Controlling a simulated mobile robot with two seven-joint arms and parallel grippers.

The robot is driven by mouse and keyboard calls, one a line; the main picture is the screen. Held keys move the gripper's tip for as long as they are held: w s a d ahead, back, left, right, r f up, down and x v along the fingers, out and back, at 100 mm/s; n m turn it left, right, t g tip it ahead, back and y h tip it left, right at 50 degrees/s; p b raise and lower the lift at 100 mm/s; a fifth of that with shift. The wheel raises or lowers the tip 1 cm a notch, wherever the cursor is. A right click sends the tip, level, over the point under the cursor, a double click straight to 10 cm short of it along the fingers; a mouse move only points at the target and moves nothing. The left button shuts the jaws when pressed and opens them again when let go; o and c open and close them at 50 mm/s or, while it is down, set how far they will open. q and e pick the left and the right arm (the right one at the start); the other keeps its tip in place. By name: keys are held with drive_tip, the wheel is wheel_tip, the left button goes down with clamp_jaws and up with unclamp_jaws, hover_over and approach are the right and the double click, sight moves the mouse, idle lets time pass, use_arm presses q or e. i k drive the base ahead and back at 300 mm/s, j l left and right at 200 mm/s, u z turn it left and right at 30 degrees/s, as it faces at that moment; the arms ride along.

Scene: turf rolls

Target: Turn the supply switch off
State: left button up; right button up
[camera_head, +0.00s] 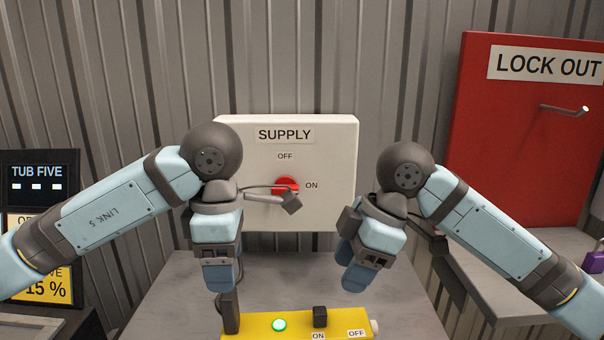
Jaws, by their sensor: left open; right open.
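The supply switch is a red knob (287,183) on a pale box (335,150) labelled SUPPLY, against the corrugated wall. OFF is printed above the knob and ON to its right. The knob appears turned toward ON, but its lower part is hidden behind parts of my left wrist. My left gripper (221,280) is open and empty, pointing down in front of the box's lower left, apart from the knob. My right gripper (358,274) is open and empty, pointing down, right of the knob and lower.
A yellow unit (257,323) with a lit green lamp (279,325), a black toggle (320,316) and ON and OFF labels sits on the grey bench (160,300). A red LOCK OUT board (500,130) with a peg is at right. A TUB FIVE display (38,180) is at left.

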sight(287, 180)
drive_tip(key=k, duration=0.9)
